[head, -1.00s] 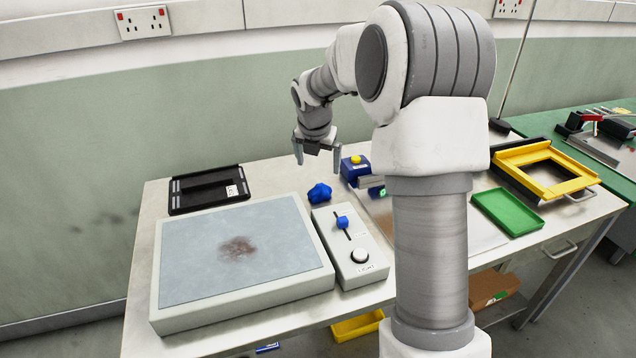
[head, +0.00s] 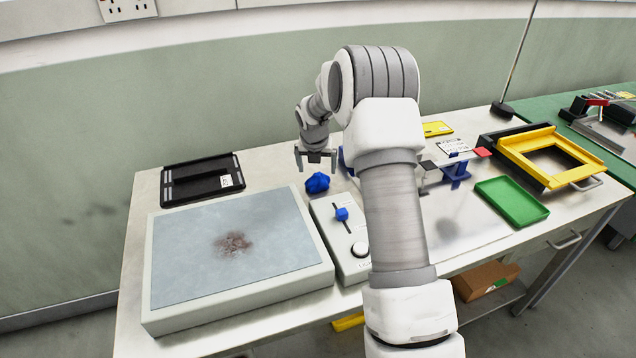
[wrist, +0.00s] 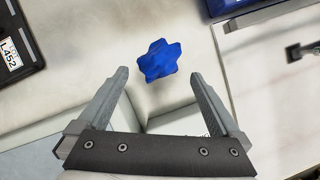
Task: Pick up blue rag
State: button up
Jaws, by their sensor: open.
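The blue rag (head: 317,182) is a small crumpled lump on the white table, between the black tray and the slider box in the head view. In the wrist view the blue rag (wrist: 159,61) lies ahead of the fingertips, roughly centred between them. My gripper (head: 316,163) hangs above and just behind the rag in the head view. In the wrist view my gripper (wrist: 160,80) has its two fingers wide apart with nothing between them. The rag and fingers are apart.
A light panel with a brown stain (head: 233,243) fills the table's left front. A slider box (head: 345,238) stands beside it. A black tray (head: 200,180) lies behind the panel. A green tray (head: 511,201) and a yellow frame (head: 550,158) are at the right.

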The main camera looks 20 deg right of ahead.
aim_at(318, 176)
jog(key=shift+x, duration=3.45)
jog(key=c, duration=1.1)
jog(key=shift+o, duration=0.2)
jog(key=shift+r, duration=0.15)
notch_tip(318, 176, up, 4)
jog(key=shift+r, duration=0.15)
jog(key=s+d+r, duration=0.4)
jog(key=s+d, duration=0.1)
jog(key=s+d+r, duration=0.2)
jog(key=s+d, duration=0.1)
jog(key=shift+s+d+r, duration=0.1)
jog(key=shift+d+r, duration=0.15)
